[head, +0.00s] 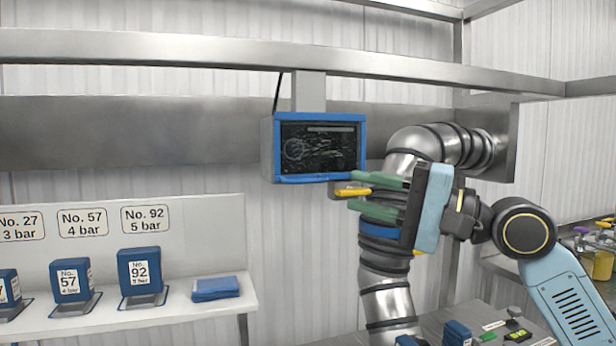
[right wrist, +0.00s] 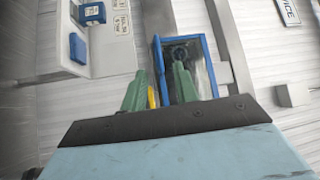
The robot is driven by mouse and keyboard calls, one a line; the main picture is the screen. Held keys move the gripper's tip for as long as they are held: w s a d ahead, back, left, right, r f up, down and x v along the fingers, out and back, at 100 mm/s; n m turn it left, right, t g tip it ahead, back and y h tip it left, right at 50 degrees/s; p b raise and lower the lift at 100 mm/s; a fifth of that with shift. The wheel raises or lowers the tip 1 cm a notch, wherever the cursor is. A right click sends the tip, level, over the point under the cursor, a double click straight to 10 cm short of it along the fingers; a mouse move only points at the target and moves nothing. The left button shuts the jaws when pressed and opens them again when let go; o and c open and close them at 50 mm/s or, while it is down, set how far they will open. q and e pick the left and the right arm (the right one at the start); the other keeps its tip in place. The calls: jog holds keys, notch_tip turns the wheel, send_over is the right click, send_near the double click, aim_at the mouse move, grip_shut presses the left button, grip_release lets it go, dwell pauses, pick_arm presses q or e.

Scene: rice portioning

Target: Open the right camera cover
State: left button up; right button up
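A blue-framed box with a dark glass front (head: 320,147) hangs from the metal rail; it also shows in the right wrist view (right wrist: 205,85). A yellow handle-like piece (head: 350,191) is at a small grey block just below the box's right corner. My right gripper (head: 352,192) has green fingers, spread apart, with the yellow piece between them and gaps visible. In the right wrist view, the yellow piece (right wrist: 151,97) shows between the fingers, nearer the left one. I cannot tell which part is the right camera cover. My left gripper is not in view.
A thick jointed metal duct (head: 390,300) stands close behind my right gripper. Metal rails (head: 200,50) cross above. The wall area left of the box is free.

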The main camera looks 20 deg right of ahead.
aim_at(312, 182)
jog(key=p+x, duration=0.1)
jog(key=x, duration=0.7)
jog(key=shift+w+a, duration=0.1)
jog(key=shift+w, duration=0.05)
jog(key=shift+w+a+p, duration=0.3)
jog(key=shift+w+a, duration=0.2)
jog(key=shift+c, duration=0.4)
grip_shut()
